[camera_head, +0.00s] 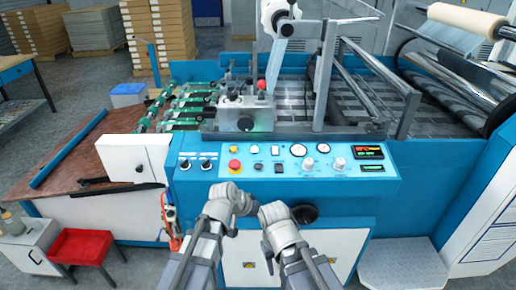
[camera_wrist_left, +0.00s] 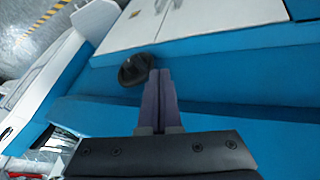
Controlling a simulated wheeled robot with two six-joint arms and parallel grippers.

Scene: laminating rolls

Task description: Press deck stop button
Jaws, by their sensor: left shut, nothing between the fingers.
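A red mushroom button (camera_head: 234,165) on a yellow base sits on the light-blue control panel (camera_head: 215,178). A separate red ball-shaped knob (camera_head: 261,85) stands on the machine's deck above the panel. My left gripper (camera_head: 243,206) is in front of the machine, below the panel and apart from the red button. In the left wrist view its fingers (camera_wrist_left: 160,76) are shut and empty, with a black round knob (camera_wrist_left: 135,69) showing beyond the tips. My right arm's wrist (camera_head: 275,214) is close beside the left; its fingers are not clear.
The black round knob (camera_head: 304,214) is on the blue front below the panel. White cabinet doors (camera_head: 340,248) are lower down. A brown table (camera_head: 80,175) and a red tray (camera_head: 82,245) stand left.

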